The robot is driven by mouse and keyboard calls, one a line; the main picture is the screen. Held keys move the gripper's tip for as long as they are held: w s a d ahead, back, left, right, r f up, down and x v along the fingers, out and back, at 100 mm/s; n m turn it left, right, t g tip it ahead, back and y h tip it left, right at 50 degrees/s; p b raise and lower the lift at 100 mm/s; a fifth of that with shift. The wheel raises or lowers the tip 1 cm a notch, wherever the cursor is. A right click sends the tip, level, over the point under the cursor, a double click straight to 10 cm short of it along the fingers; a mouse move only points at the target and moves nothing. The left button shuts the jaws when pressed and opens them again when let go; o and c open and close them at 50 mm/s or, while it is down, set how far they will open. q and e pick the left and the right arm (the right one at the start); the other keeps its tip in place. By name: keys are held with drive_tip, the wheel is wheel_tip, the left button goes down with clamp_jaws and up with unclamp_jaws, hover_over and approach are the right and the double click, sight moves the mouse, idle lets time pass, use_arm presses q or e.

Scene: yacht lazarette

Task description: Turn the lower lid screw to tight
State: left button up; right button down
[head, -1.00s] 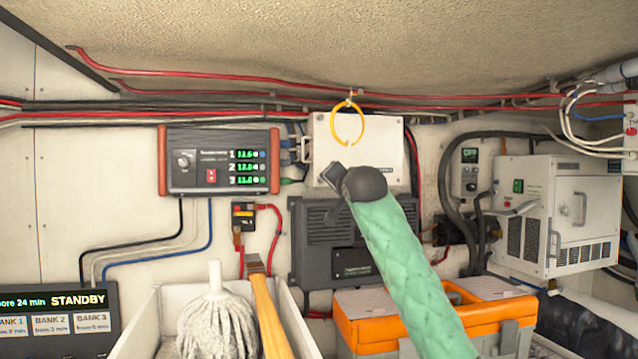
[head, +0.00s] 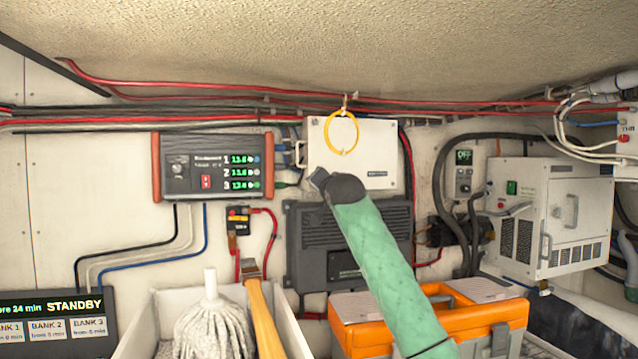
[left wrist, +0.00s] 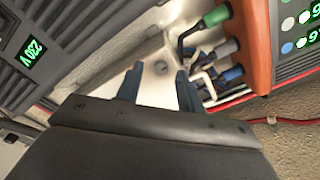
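The white box (head: 352,150) with a flat lid is on the back wall, in the middle of the head view. My left gripper (head: 318,180) is at its lower left corner and hides that corner in the head view. In the left wrist view the white lid (left wrist: 155,88) lies beyond my two blue-grey fingers (left wrist: 159,72). The fingers stand apart with a gap between them. A small round grey screw head (left wrist: 160,68) shows in that gap, near the fingertips. I cannot tell whether the fingers touch it, or how its slot lies. My right gripper is not in view.
A yellow ring (head: 328,133) hangs in front of the box. A charger panel (head: 213,165) is on the left, with cable glands (left wrist: 217,47) between it and the box. A dark inverter (head: 310,240) is below. A mop (head: 212,325) and orange toolbox (head: 435,325) stand lower.

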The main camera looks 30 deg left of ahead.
use_arm(q)
drive_tip(key=shift+w+a, duration=0.15)
drive_tip(key=shift+a, duration=0.05)
drive_tip(key=shift+c, duration=0.7)
clamp_jaws()
drive_tip(key=shift+f, duration=0.15)
